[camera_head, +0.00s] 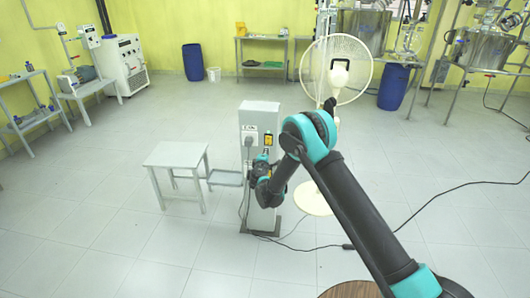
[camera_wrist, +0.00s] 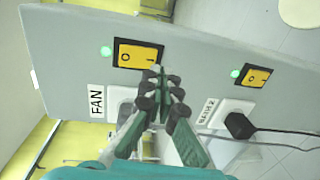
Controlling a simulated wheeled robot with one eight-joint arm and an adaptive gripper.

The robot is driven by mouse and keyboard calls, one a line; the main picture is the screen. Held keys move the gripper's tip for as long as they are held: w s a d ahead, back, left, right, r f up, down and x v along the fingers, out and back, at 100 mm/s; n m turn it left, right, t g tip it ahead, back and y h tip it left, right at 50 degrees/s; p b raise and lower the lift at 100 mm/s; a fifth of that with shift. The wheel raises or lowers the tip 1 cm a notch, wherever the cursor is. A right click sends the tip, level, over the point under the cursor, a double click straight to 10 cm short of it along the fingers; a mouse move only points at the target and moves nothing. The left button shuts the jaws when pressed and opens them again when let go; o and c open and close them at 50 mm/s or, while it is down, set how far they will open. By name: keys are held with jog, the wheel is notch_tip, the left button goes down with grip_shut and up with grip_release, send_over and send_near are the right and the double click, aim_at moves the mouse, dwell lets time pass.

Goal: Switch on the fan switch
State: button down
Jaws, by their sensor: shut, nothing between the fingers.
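The fan switch (camera_wrist: 137,54) is a yellow-orange rocker in a black frame on a grey panel, with a FAN label (camera_wrist: 97,100) beside it and a bright green indicator light (camera_wrist: 106,51). My gripper (camera_wrist: 159,72) is shut and empty. Its fingertips are at the lower right edge of the fan switch in the wrist view; I cannot tell whether they touch it. The fingers partly hide the panel below the switch.
A second yellow rocker (camera_wrist: 256,76) with a green light sits right of the fan switch. Below it a black plug (camera_wrist: 238,125) is in a socket labelled BATH 2. A small grey table (camera_head: 177,154) stands left of the pillar.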

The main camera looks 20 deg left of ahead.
jog(key=f+v, duration=0.2)
jog(key=v, duration=0.7)
jog(key=shift+s, duration=0.5)
jog(key=shift+d+f, duration=0.1)
jog(key=shift+d, duration=0.05)
